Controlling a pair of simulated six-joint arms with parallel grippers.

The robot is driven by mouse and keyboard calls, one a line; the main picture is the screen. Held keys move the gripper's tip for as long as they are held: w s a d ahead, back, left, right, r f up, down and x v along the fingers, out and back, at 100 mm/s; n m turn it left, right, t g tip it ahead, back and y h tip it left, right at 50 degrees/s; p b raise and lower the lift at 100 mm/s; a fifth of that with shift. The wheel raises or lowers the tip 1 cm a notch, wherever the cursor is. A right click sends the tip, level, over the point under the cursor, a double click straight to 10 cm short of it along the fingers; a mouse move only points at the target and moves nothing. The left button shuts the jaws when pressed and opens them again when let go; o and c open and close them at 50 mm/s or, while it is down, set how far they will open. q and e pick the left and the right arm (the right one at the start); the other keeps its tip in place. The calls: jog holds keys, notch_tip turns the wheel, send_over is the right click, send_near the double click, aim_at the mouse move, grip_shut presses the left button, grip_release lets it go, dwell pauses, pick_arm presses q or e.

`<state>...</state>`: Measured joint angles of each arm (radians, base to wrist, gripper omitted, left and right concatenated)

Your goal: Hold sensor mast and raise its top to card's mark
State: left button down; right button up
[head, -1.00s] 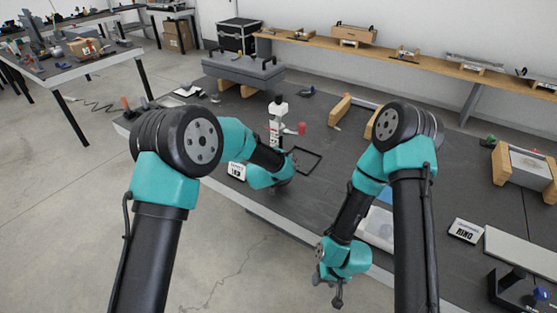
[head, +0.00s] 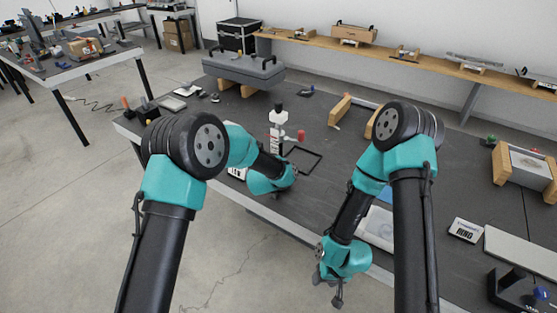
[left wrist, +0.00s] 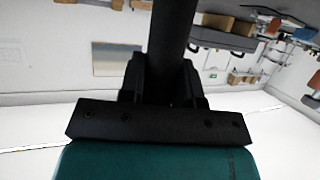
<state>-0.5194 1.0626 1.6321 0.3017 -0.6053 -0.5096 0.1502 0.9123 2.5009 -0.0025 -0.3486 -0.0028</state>
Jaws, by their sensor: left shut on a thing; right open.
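The sensor mast (head: 278,117) stands upright on the bench in the head view, with a dark top over a white head. A red knob (head: 301,136) shows to its right. A narrow white marked strip, perhaps the card (head: 274,138), shows under the head. My left gripper (left wrist: 165,88) is shut around a dark round post in the left wrist view, apparently the mast's tube. In the head view its fingers are hidden behind my left wrist. Whether the top meets the card's mark is too small to tell. My right gripper (head: 328,290) is open and empty, off the bench's front edge.
A grey case (head: 243,71) on wooden blocks stands behind the mast. A thin black frame (head: 303,160) lies to its right. A white label block (head: 466,230) and a wood-sided fixture (head: 525,167) sit at right.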

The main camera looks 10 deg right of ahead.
pick_arm(q)
jog(key=shift+f, duration=0.45)
jog(key=shift+f, duration=0.4)
dwell(0.6)
